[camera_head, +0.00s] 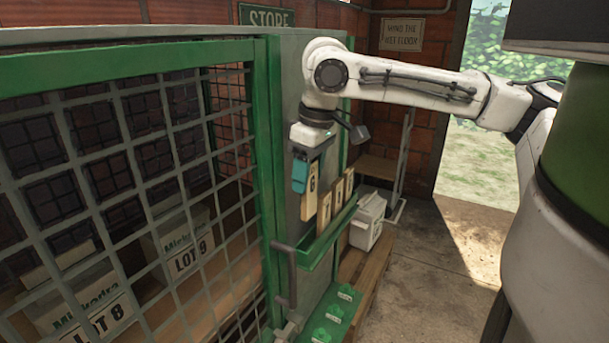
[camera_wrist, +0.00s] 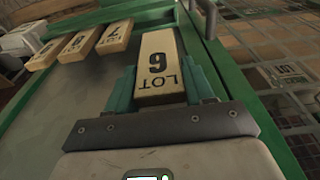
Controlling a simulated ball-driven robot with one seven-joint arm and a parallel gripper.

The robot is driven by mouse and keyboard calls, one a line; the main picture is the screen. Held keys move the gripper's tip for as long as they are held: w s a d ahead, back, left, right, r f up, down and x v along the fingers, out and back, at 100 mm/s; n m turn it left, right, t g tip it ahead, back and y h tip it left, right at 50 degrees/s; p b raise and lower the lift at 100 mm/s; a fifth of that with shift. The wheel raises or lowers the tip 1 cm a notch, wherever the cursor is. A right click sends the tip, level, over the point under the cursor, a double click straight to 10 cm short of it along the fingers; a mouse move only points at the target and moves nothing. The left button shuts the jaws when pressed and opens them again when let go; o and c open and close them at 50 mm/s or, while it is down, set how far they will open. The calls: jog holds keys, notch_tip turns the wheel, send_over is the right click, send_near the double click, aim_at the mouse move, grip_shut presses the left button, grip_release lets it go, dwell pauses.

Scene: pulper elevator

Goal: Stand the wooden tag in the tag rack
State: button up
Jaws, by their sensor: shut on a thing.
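My gripper (camera_wrist: 160,88) is shut on a wooden tag (camera_wrist: 160,66) marked LOT and a digit that looks like a 6 or 9. In the head view the teal fingers (camera_head: 300,172) grip the upper part of the tag (camera_head: 311,196), which hangs roughly upright. The green tag rack (camera_head: 310,258) is fixed to the cabinet side. The held tag's lower end seems slightly above the rack's left part; exact clearance is unclear. Three other wooden tags stand in the rack, the nearest (camera_head: 325,209) just right of the held one; this neighbour also shows in the wrist view (camera_wrist: 115,37).
A green-framed mesh door (camera_head: 130,150) with a grey handle (camera_head: 288,275) is left of the rack. A white box (camera_head: 366,222) stands on a wooden bench (camera_head: 365,268) beyond the rack. Open floor lies to the right.

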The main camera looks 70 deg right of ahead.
aim_at(308, 215)
jog(key=shift+d+r+p, duration=0.1)
jog(key=shift+r+p, duration=0.05)
jog(key=shift+p, duration=0.15)
jog(key=shift+f+b, duration=1.65)
jog(key=shift+f, duration=1.35)
jog(key=shift+f+b, duration=0.8)
jog(key=shift+f, duration=1.65)
dwell(0.7)
jog(key=o, duration=1.1)
jog(key=shift+r, duration=0.15)
jog(key=r, duration=0.3)
jog(key=s+r, duration=0.1)
jog(key=r, duration=0.6)
jog(key=shift+s+a+r+p, duration=0.2)
jog(key=shift+s+p, duration=0.1)
jog(key=shift+s, duration=0.05)
